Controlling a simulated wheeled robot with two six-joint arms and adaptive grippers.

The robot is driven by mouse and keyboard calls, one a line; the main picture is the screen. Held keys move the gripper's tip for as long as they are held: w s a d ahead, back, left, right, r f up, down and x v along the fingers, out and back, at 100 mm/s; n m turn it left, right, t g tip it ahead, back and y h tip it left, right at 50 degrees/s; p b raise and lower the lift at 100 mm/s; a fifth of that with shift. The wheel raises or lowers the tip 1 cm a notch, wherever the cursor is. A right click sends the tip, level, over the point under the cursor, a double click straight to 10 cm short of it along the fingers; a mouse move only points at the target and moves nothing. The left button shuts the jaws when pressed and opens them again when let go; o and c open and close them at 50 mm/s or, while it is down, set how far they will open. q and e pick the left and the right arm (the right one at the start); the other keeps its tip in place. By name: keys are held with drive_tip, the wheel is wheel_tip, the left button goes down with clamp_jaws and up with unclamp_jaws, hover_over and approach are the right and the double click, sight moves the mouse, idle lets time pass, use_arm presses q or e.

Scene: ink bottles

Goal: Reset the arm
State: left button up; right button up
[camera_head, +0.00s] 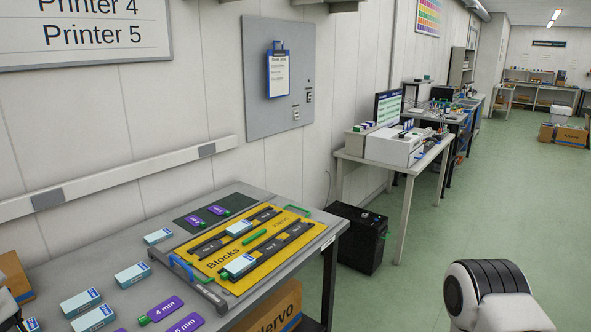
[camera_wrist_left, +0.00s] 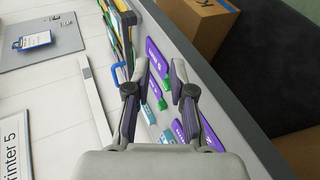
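My left gripper (camera_wrist_left: 160,68) shows in the left wrist view with its two fingers apart and nothing between the tips. It is tilted over the grey worktable, with purple tags and light-blue boxes in the view behind the fingers. In the head view only a small white and dark part of my left arm (camera_head: 9,306) shows at the lower left edge. A white and black link of my right arm (camera_head: 490,292) shows at the lower right, over the floor. My right gripper is out of view.
The grey worktable (camera_head: 118,250) holds a yellow Blocks board (camera_head: 222,262), several light-blue boxes (camera_head: 132,274) and purple tags (camera_head: 166,308). A wall stands behind it, with a grey panel (camera_head: 262,108). A black box (camera_head: 356,236) stands on the floor. The green floor at right is open.

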use_arm(q)
drive_tip(key=s+d+f+m+g+y+b, duration=0.1)
drive_tip(key=s+f+m+g, duration=0.25)
drive_tip(key=s+f, duration=0.7)
drive_tip(key=s+d+f+m+g+y+b, duration=0.1)
drive_tip(key=s+d+f+m+g+b, duration=0.15)
drive_tip(key=s+f+g, duration=0.75)
drive_tip(key=s+a+f+m+t+y+p, duration=0.1)
drive_tip(key=s+a+f+m+y, duration=0.1)
drive_tip(key=m, duration=0.4)
wheel_tip(320, 180, down, 2)
drive_tip(key=shift+s+a+f+m+t, duration=0.1)
drive_tip(key=shift+s+a+m+t, duration=0.3)
drive_tip(key=shift+s, duration=0.8)
